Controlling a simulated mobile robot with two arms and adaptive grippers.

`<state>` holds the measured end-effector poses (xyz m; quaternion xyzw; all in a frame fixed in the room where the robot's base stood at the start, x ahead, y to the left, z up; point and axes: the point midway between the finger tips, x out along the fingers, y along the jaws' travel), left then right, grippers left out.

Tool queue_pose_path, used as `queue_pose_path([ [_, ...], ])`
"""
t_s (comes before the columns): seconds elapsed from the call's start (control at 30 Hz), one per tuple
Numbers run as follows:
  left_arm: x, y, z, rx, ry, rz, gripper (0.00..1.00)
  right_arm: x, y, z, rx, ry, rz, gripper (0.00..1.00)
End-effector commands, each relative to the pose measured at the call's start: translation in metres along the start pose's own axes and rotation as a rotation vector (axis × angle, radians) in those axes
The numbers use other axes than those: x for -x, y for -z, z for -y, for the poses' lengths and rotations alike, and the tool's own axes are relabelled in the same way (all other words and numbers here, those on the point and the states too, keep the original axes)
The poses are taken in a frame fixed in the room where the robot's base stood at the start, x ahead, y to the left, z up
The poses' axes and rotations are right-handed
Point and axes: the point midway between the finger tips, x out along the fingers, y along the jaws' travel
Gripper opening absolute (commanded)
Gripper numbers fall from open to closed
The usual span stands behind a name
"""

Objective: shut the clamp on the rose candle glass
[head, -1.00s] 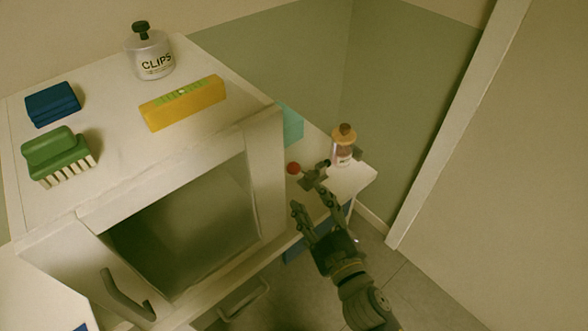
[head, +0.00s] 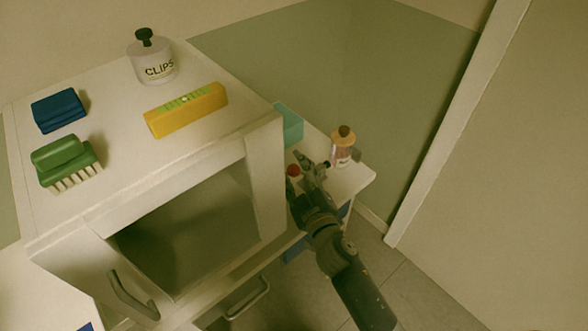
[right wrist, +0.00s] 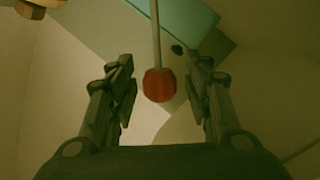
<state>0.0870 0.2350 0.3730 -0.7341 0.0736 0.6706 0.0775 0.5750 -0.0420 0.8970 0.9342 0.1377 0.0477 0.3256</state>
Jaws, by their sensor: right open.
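The likely rose candle glass (head: 341,152) stands upright on the low white shelf at the right, pinkish with an amber top and dark stopper. The dark clamp beside it has a red knob (head: 293,170); its jaw is small and partly hidden by my gripper, so I cannot tell how it sits against the glass. My right gripper (head: 303,182) is open at the clamp's handle. In the right wrist view the red knob (right wrist: 160,84), on a thin rod, lies between the two open fingers, apparently untouched. My left gripper is out of view.
A teal box (head: 290,124) stands behind the knob, close to the cabinet's side wall (head: 266,175). The cabinet top holds a yellow level (head: 186,110), a green brush (head: 64,162), a blue block (head: 58,110) and a CLIPS jar (head: 152,62). A cabinet door hangs open at the left.

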Motion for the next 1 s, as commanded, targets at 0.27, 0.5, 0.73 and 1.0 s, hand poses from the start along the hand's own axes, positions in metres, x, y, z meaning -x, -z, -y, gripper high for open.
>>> queue_pose_path([
  [0.27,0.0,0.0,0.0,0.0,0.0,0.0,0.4,0.0,0.0,0.0,0.0,0.0,0.0,0.12],
  [0.5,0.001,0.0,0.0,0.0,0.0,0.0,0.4,0.0,0.0,-0.001,-0.002,0.001,0.001,0.0],
  [0.73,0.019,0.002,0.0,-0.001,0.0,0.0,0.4,-0.001,0.004,-0.008,-0.056,0.013,0.017,0.0],
  [1.0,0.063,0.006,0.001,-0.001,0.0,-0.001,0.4,-0.006,0.005,-0.026,-0.224,0.049,0.064,0.0],
])
